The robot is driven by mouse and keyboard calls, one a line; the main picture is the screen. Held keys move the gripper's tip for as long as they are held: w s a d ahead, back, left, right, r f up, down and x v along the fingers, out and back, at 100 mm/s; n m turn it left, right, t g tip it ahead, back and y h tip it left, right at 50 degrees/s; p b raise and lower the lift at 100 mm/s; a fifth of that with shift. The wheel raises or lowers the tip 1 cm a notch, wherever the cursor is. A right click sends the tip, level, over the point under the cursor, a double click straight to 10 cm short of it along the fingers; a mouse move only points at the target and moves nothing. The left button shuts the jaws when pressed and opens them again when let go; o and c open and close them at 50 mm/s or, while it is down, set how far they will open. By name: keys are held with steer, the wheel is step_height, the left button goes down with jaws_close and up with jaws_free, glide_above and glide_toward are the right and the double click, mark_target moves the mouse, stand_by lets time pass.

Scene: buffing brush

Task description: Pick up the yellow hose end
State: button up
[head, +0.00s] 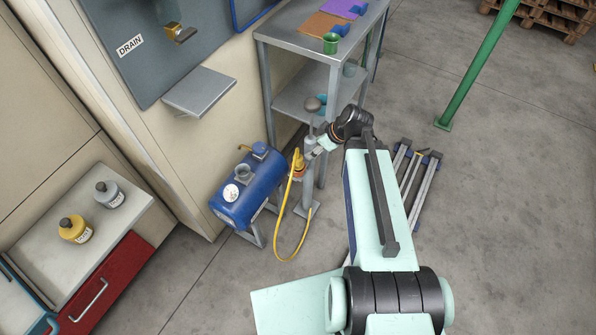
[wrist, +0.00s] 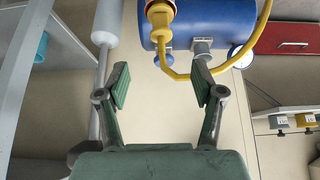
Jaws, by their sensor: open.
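The yellow hose (head: 281,245) hangs in a loop beside the blue tank (head: 240,200). Its thick yellow end (head: 298,162) is upright near the grey post, just left of my gripper (head: 309,150). In the wrist view the yellow end (wrist: 160,13) is at the top, beyond the fingertips and in front of the blue tank (wrist: 215,18); the picture's edge cuts it off. My gripper (wrist: 160,84) is open, with its two green pads apart and nothing between them. In the head view the fingers are small and partly hidden by my wrist.
A grey post (head: 308,187) stands close by; a pale cylinder on a rod (wrist: 108,25) is near the left finger. A metal shelf (head: 288,46) stands behind. A red drawer (head: 105,285) and bottles (head: 75,229) are at left. Open floor (head: 500,220) lies right.

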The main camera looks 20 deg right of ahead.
mark_target(300, 158)
steer(key=b+x, duration=0.2)
steer(key=x, duration=0.5)
steer(key=shift+p+x, duration=0.35)
steer(key=shift+x, duration=2.95)
jaws_close()
